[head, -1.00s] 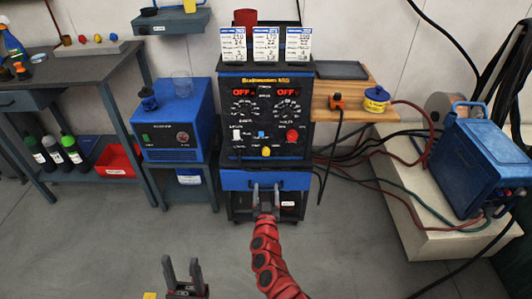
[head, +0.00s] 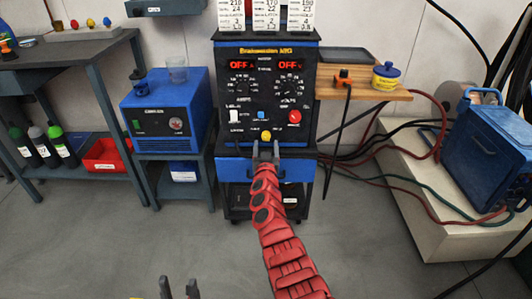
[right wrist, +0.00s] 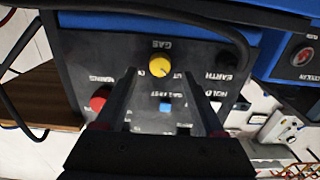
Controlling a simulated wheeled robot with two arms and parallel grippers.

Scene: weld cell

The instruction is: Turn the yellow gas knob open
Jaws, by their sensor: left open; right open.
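The yellow gas knob (head: 265,136) is low on the front panel of the black and blue welding machine (head: 243,107), below a small blue switch. My right gripper (head: 265,148) is open just below the knob in the head view. In the right wrist view the knob (right wrist: 160,65) shows past and between the open fingers (right wrist: 165,95), under an upside-down GAS label. Nothing is between the fingers at their tips, and the knob looks clear of them. My left gripper (head: 178,287) is open and empty at the bottom edge of the head view, partly cut off.
A red knob (head: 294,116) and a blue switch (head: 261,115) sit close by on the panel. A blue drawer (head: 232,169) is below. A blue box unit (head: 165,110) stands left, a wooden shelf (head: 335,90) right. Cables hang at right. The floor in front is clear.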

